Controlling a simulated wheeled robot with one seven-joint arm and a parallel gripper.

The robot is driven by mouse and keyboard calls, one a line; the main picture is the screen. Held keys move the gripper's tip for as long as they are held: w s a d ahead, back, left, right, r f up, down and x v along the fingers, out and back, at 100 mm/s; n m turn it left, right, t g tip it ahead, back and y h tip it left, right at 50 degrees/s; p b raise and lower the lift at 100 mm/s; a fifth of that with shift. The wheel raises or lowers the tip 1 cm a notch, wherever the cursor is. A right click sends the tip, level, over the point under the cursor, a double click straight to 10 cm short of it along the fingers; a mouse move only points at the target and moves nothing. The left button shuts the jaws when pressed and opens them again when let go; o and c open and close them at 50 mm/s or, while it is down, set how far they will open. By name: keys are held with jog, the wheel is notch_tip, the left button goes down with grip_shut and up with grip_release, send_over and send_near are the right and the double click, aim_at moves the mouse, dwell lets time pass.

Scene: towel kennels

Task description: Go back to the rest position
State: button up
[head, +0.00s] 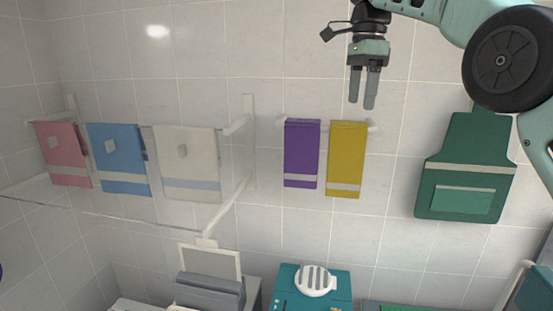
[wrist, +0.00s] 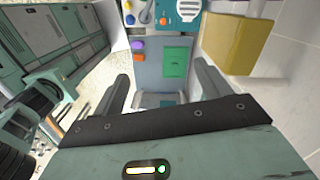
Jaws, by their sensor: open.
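My gripper (head: 364,88) is at the top of the head view, pointing down, in front of the tiled wall. Its two fingers are apart, with nothing between them. In the wrist view my gripper (wrist: 166,88) shows its two dark fingers spread wide. A yellow towel (head: 346,160) and a purple towel (head: 301,155) hang on a short rail below and to the left of my gripper, apart from it. A yellow item (wrist: 240,42), likely the same towel, shows at upper right in the wrist view.
Pink (head: 63,154), blue (head: 119,160) and white (head: 187,165) towels hang at left on a white rail (head: 236,124). A green apron (head: 467,170) hangs at right. The wall around my gripper is bare.

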jog(key=s+a+f+n+y+b, duration=0.1)
jog(key=s+a+f+n+b, duration=0.4)
jog(key=s+f+n, duration=0.5)
jog(key=s+a+f+n+b, duration=0.5)
jog(key=s+f, duration=0.3)
jog(key=f, duration=0.6)
jog(key=s+d+f+n+b, duration=0.3)
jog(key=s+f+n, duration=0.2)
jog(key=s+f, duration=0.5)
jog(key=s+d+f+n+b, duration=0.3)
jog(key=s+f+n+b, duration=0.1)
jog(key=s+f, duration=0.6)
jog(key=shift+s+n+h, duration=0.4)
jog(key=shift+s+n, duration=0.3)
jog(key=shift+f, duration=0.1)
